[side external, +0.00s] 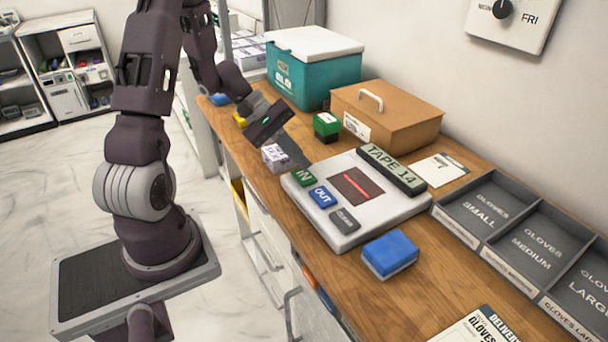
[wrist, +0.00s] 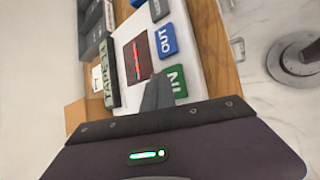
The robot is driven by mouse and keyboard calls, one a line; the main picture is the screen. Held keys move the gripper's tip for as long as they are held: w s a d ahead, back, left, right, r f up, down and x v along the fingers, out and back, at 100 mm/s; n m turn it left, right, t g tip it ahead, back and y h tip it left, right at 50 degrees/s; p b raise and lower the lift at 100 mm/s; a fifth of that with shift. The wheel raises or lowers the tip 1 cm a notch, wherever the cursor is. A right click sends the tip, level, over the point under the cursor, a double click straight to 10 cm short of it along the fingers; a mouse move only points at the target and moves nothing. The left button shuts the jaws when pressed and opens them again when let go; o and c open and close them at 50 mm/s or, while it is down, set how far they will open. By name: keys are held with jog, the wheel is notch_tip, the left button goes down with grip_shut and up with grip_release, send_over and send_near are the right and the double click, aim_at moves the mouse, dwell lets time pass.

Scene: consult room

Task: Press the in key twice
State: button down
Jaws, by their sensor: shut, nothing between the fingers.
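The white scanner box (side external: 352,223) lies on the wooden counter with a green IN key (side external: 303,177), a blue OUT key (side external: 322,196) and a grey key (side external: 345,220) along one side. A dark window with a red line (side external: 356,186) is beside the keys. My gripper (side external: 303,163) is shut and empty, its fingers pointing down close to the IN key. In the wrist view the fingertips (wrist: 163,80) show beside the IN key (wrist: 177,81), which stays partly visible. I cannot tell whether they touch it. The OUT key (wrist: 166,40) is clear of the fingers.
A TAPE 14 display (side external: 391,169) stands along the scanner's far edge. A small white box (side external: 277,157) and green block (side external: 327,126) are near the gripper. A blue block (side external: 390,253), brown case (side external: 387,115), teal box (side external: 314,75) and glove trays (side external: 488,208) surround the scanner.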

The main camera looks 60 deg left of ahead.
aim_at(300, 174)
jog(key=shift+r, duration=0.1)
jog(key=shift+r, duration=2.45)
